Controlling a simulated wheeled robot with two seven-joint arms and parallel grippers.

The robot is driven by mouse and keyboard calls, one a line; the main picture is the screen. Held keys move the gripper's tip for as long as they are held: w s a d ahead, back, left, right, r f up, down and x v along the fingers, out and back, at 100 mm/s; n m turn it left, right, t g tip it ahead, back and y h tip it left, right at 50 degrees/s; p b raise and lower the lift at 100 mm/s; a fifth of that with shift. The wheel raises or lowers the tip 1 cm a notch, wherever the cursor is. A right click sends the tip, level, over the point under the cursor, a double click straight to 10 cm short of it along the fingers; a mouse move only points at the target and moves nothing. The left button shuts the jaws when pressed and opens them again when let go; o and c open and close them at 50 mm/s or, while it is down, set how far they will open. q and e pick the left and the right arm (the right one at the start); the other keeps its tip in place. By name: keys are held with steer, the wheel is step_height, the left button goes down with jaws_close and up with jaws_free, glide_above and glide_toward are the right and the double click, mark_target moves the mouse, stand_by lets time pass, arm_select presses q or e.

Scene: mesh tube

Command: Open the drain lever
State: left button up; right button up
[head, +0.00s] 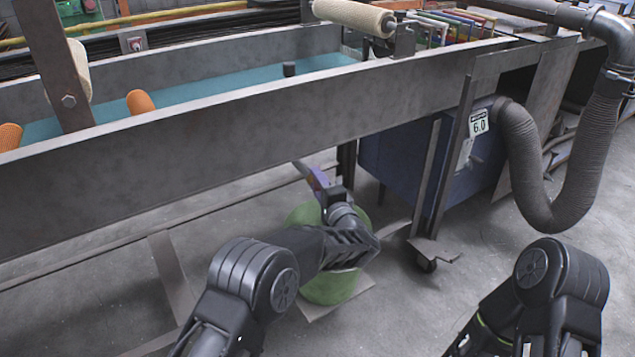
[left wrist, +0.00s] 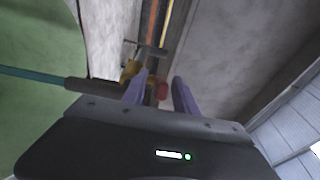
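My left gripper (head: 316,178) reaches under the lower edge of the long grey trough (head: 240,135) in the head view. In the left wrist view its two purple fingers (left wrist: 160,92) stand apart. A small red piece (left wrist: 161,91) shows between them, and a yellow brass-like fitting (left wrist: 131,71) lies just beyond the left finger. These look like parts of the drain valve, but I cannot tell which part is the lever. I see no clear grip on either. In the head view the trough and my arm hide this spot. My right gripper is out of view.
A green round container (head: 330,287) stands on the floor behind my left arm. A blue cabinet (head: 395,165) and a thick grey hose (head: 535,175) are to the right. A teal rod (left wrist: 30,76) crosses the wrist view's left side. The floor at lower left is mostly open.

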arm_select(q)
steer(key=shift+d, duration=0.1)
steer(key=p+v, duration=0.1)
steer(key=v, duration=0.6)
steer(key=shift+s+p, duration=0.35)
steer(key=shift+p, duration=0.05)
steer(key=shift+d, duration=0.1)
